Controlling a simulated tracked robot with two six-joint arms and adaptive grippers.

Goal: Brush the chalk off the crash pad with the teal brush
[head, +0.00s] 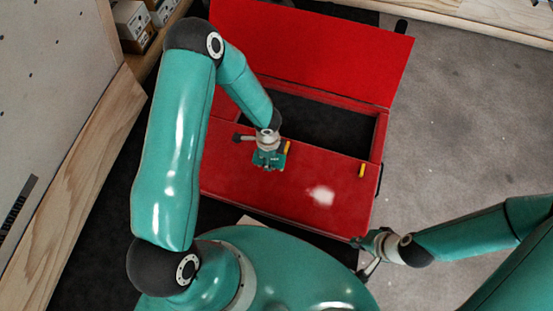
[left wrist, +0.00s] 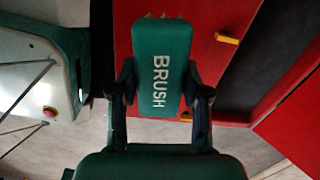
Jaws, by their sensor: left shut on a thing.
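The red crash pad (head: 240,188) lies in the middle of the head view, with a white chalk patch (head: 322,195) on the right part of its near panel. My left gripper (head: 267,161) is over the panel, left of the chalk and apart from it. It is shut on the teal brush (head: 271,157), which fills the middle of the left wrist view (left wrist: 163,68) with the word BRUSH on it. Whether the brush touches the pad cannot be told. My right gripper (head: 366,257) is by the pad's near right corner, its fingers apart and nothing seen between them.
Behind the near panel is a dark recess (head: 330,128), with a raised red flap (head: 320,45) at the back. Yellow tabs (head: 361,171) sit on the panel edge. A wood-edged wall (head: 60,180) stands at left. Grey floor (head: 460,120) is clear at right.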

